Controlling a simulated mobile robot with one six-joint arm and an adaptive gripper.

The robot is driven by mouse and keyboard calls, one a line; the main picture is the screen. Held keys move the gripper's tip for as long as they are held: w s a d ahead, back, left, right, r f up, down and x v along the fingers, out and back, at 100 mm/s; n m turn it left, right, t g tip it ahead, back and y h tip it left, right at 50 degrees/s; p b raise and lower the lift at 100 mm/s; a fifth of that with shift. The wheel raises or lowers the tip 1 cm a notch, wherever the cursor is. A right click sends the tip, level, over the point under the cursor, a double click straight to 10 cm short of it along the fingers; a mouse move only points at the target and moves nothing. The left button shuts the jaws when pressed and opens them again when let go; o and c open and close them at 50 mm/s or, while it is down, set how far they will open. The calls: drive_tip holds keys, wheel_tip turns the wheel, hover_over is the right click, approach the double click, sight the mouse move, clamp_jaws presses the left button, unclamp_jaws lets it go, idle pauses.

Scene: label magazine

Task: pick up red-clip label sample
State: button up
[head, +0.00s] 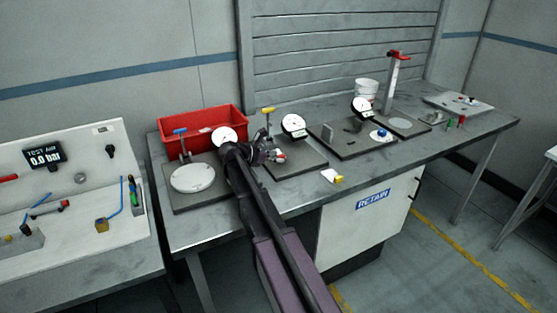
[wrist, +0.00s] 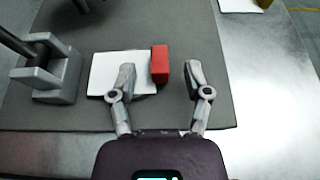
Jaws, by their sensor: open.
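The red-clip label sample is a white label (wrist: 106,70) with a red block-shaped clip (wrist: 160,62) at its right edge, lying on a dark grey plate in the wrist view. My gripper (wrist: 160,75) is open. The red clip appears between its two fingertips, with gaps on both sides; the left finger covers part of the label. I cannot tell the height of the fingers above the plate. In the head view my gripper (head: 272,155) is over the plate with a dial gauge, and the red clip (head: 281,157) shows just beside it, partly hidden.
A grey fixture block (wrist: 50,75) stands left of the label. A red bin (head: 203,116) stands behind my arm. A dial gauge (head: 293,124) stands behind my gripper. Bare bench lies right of the plate.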

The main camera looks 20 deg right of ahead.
drive_tip(key=shift+d+f, duration=0.15)
drive_tip(key=shift+d, duration=0.25)
clamp_jaws()
